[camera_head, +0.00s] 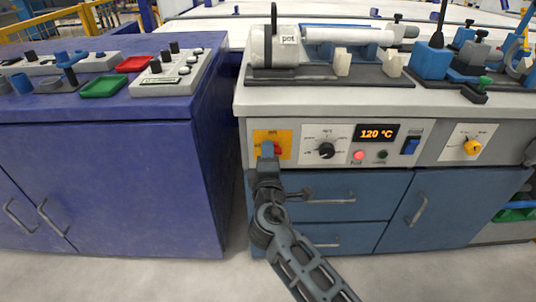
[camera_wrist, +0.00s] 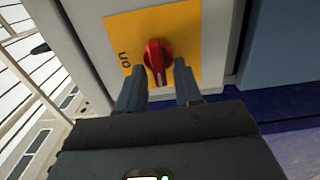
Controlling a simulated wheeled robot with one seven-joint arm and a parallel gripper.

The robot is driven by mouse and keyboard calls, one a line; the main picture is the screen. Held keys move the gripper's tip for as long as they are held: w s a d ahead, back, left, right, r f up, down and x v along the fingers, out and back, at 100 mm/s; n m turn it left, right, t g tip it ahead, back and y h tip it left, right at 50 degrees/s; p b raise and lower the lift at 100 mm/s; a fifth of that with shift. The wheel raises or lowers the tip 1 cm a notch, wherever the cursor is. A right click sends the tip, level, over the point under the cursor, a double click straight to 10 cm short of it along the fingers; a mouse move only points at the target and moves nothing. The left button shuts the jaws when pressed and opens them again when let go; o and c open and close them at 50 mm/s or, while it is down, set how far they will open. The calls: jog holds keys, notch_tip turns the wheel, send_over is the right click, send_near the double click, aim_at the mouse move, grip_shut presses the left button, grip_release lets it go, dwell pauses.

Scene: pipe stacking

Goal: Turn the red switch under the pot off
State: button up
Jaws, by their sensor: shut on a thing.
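The red switch (camera_head: 278,148) sits on a yellow plate (camera_head: 286,137) on the front panel under the pot (camera_head: 268,46). My gripper (camera_head: 268,151) reaches up from below and covers part of the switch in the head view. In the wrist view the red switch (camera_wrist: 157,55) shows on the yellow plate (camera_wrist: 195,20), with the letters "on" to its left. My gripper (camera_wrist: 158,75) has one dark finger on each side of the switch's lower end and is shut on it. The exact finger contact is hard to see.
A black knob (camera_head: 326,151), a display (camera_head: 378,134) reading 120 °C, a lit red lamp (camera_head: 359,155) and a blue switch (camera_head: 411,146) are to the right. Drawer handles (camera_head: 330,200) stick out below. A purple cabinet (camera_head: 100,180) stands at left.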

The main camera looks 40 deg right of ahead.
jog(key=shift+a+f, duration=0.1)
jog(key=o, duration=0.7)
jog(key=shift+c, duration=0.2)
jog(key=v, duration=0.7)
jog(key=shift+s+a, duration=0.2)
jog(key=shift+s, duration=0.15)
